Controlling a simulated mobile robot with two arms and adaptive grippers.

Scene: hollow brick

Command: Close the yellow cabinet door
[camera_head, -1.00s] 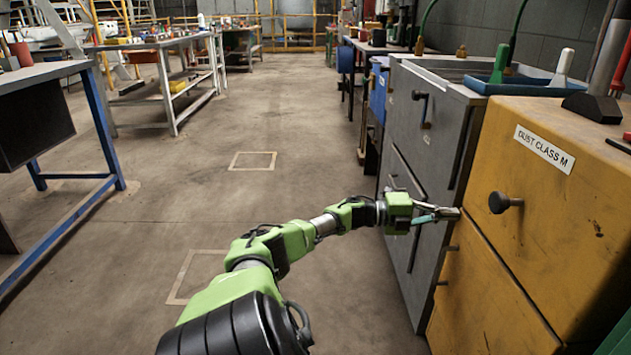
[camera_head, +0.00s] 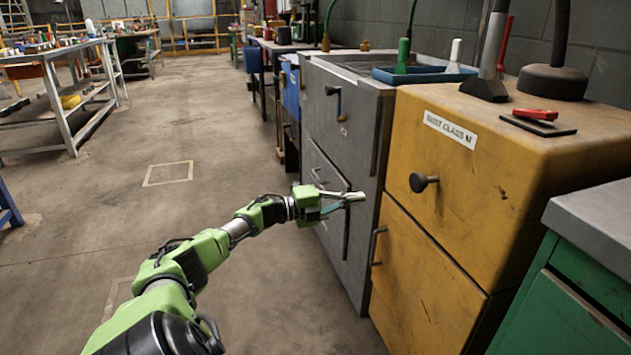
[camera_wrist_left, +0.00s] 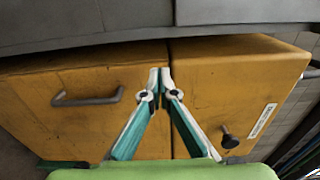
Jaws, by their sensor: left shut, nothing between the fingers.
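The yellow cabinet (camera_head: 500,160) stands at the right in the head view. Its lower door (camera_head: 420,277) has a grey bar handle and appears flush with the front. Above it is a panel with a black knob (camera_head: 424,183) and a "DUST CLASS M" label. My left gripper (camera_head: 358,197) is shut and empty, beside the cabinet's left front edge. In the left wrist view my gripper (camera_wrist_left: 160,72) points at the seam between the door (camera_wrist_left: 85,107) and the knob panel (camera_wrist_left: 235,85). I cannot tell whether the fingertips touch. My right gripper is not in view.
A grey cabinet (camera_head: 340,135) stands left of the yellow one. A green cabinet (camera_head: 575,290) with a grey top stands at the near right.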

